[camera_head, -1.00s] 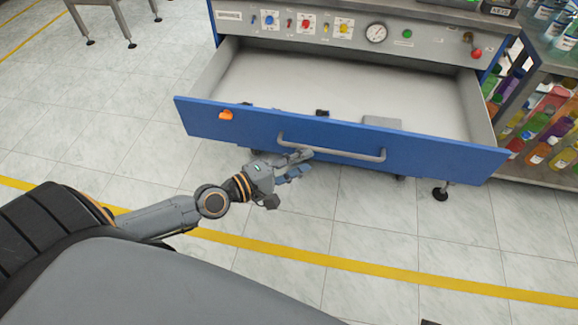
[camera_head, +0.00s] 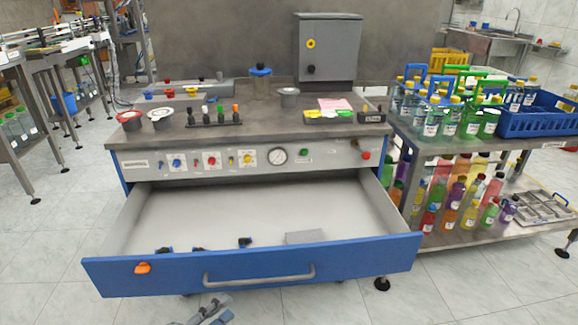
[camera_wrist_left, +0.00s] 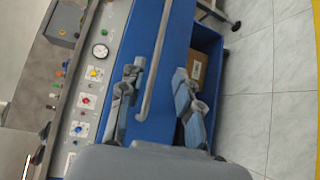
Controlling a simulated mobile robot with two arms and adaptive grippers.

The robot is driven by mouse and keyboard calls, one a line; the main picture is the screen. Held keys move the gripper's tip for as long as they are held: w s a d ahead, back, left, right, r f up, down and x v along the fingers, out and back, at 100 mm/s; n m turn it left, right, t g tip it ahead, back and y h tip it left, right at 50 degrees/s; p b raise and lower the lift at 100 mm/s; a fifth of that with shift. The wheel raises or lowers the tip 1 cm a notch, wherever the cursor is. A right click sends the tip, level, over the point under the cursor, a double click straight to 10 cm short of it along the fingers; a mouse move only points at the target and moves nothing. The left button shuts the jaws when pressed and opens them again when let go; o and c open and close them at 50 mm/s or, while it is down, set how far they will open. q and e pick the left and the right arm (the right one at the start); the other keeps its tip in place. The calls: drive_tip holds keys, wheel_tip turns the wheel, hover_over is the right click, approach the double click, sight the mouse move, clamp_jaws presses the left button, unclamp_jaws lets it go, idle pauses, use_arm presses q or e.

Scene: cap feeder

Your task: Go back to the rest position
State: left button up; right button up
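The blue-fronted drawer (camera_head: 340,262) of the workbench stands pulled open, with its grey handle (camera_head: 260,279) across the front. My left gripper (camera_head: 212,308) shows only partly at the bottom edge of the head view, below the handle. In the left wrist view my left gripper (camera_wrist_left: 158,98) has its two fingers spread apart, with the handle (camera_wrist_left: 158,60) seen between them; nothing is clamped. The exact distance to the handle is unclear. My right gripper is in neither current view.
A bottle rack (camera_head: 475,190) stands close on the right of the bench. The drawer holds small black parts (camera_head: 245,242) and a grey flat piece (camera_head: 306,237). Floor at left is clear.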

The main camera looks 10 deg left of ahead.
use_arm(q)
drive_tip(key=s+d+f+m+g+y, duration=0.25)
drive_tip(key=s+f+m+g, duration=0.2)
drive_tip(key=f+m, duration=0.35)
drive_tip(key=s+d+f+m+g+y, duration=0.2)
drive_tip(key=s+f+m+g+y, duration=0.25)
drive_tip(key=f, duration=0.55)
drive_tip(key=s+a+f+m+g+y+p, duration=0.1)
drive_tip(key=s+a+f+m+g+p, duration=0.25)
drive_tip(key=s+f+p, duration=0.75)
drive_tip(key=s+a+f+p, duration=0.1)
drive_tip(key=s+p, duration=0.3)
drive_tip(key=s, duration=0.3)
drive_tip(key=s+a+f+p, duration=0.1)
drive_tip(key=s+p, duration=0.3)
drive_tip(key=s, duration=0.4)
drive_tip(key=shift+a+f+g, duration=0.25)
drive_tip(key=shift+a+g, duration=0.1)
drive_tip(key=shift+a, duration=0.35)
use_arm(e)
drive_tip(key=s+d+f+g, duration=0.1)
drive_tip(key=s+f, duration=0.4)
drive_tip(key=s, duration=0.5)
drive_tip(key=s+d+f+g, duration=0.1)
drive_tip(key=s+f, duration=0.4)
drive_tip(key=s, duration=0.5)
drive_tip(key=shift+d, duration=0.65)
